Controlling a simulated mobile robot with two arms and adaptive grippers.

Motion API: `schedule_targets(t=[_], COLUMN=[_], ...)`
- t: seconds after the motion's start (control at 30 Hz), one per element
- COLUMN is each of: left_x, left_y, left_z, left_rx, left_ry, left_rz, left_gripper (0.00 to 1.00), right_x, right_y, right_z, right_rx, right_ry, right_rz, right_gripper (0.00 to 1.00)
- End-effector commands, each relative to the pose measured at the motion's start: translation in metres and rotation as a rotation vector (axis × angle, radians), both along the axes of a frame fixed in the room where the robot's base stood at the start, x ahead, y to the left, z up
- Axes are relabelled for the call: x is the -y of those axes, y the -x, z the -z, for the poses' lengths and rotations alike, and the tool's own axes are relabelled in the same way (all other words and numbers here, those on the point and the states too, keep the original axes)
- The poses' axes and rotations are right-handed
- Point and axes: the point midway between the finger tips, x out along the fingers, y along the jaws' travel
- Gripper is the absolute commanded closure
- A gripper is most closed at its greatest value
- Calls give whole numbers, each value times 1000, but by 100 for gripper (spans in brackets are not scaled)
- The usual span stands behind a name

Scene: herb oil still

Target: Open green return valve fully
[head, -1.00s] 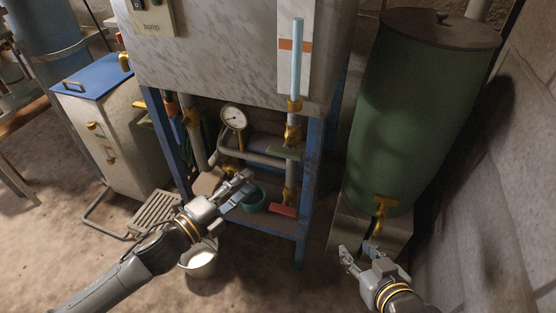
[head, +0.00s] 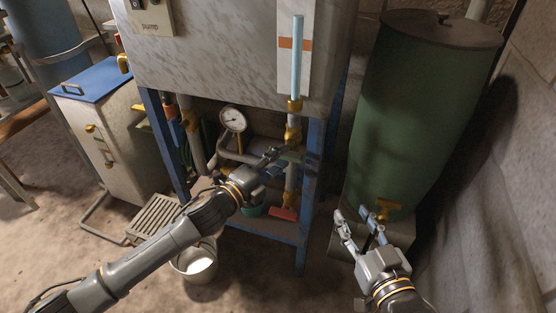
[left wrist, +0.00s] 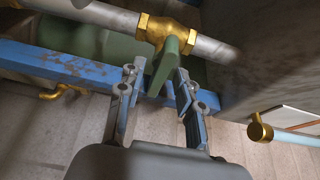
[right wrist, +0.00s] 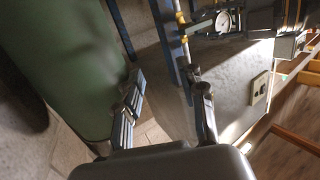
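The green return valve has a flat green lever (left wrist: 162,70) on a brass body (left wrist: 165,32) set in a grey pipe, as the left wrist view shows. The lever points toward my left gripper (left wrist: 157,88), with its end between the two open fingers; gaps show on both sides. In the head view my left gripper (head: 279,158) reaches the pipe below the sight tube and mostly covers the green lever. My right gripper (head: 357,223) is open and empty, in front of the green barrel's tap.
A red lever (head: 284,213) sits lower on the same pipe. A pressure gauge (head: 233,119) is left of it. The blue frame post (head: 309,200) stands close to my left gripper. A green barrel (head: 415,120) with a brass tap (head: 383,208) stands right; a bucket (head: 198,262) is on the floor.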

Motion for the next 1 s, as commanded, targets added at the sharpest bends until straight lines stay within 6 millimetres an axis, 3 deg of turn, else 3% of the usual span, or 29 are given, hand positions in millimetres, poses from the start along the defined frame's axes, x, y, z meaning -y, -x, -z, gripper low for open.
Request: schedule_targets(t=[0.07, 0.23, 0.67, 1.0], left_x=[0, 0, 0, 1], left_y=[0, 0, 1, 1], left_z=[0, 0, 2, 6], left_rx=[0, 0, -15, -87], left_ry=[0, 0, 42, 262], left_rz=[0, 0, 0, -1], left_gripper=[67, 100, 100, 100], right_x=[0, 0, 0, -7], right_y=[0, 0, 0, -3], right_z=[0, 0, -2, -41], right_rx=[-1, -1, 22, 228], right_ry=[0, 0, -5, -60], right_rz=[0, 0, 0, -15], right_gripper=[60, 60, 60, 60])
